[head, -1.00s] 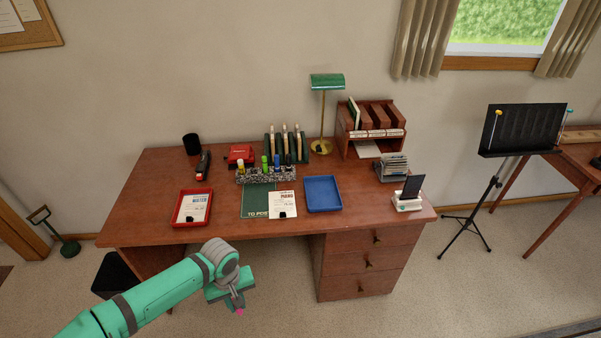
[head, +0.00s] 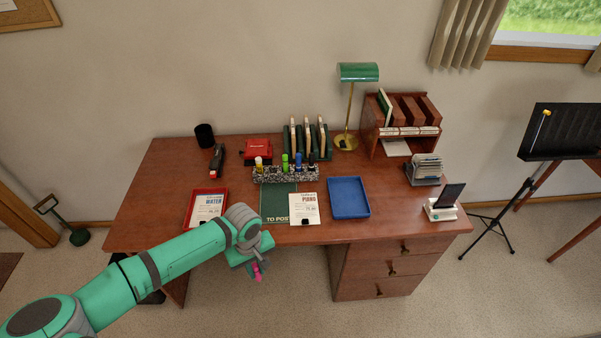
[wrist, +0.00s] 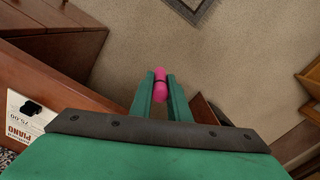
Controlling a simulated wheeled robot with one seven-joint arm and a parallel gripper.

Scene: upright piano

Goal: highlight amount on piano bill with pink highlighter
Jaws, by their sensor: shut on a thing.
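The pink highlighter (wrist: 160,85) is held between the two fingers of my gripper (wrist: 160,96) in the wrist view. In the head view the pink highlighter (head: 257,270) hangs below my gripper (head: 254,262), in front of the desk's front edge. The piano bill (head: 304,208) is a white sheet headed PIANO, lying on the desk with a black clip at its lower edge. The piano bill (wrist: 24,112) also shows at the left of the wrist view. My gripper is to the lower left of the bill in the head view, apart from it.
A red tray (head: 190,208) with a water bill is left of the green TO POST mat (head: 273,203). A blue tray (head: 349,197) is right of the piano bill. A speckled holder (head: 272,174) with several highlighters stands behind. The desk drawers (head: 403,250) stand at front right.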

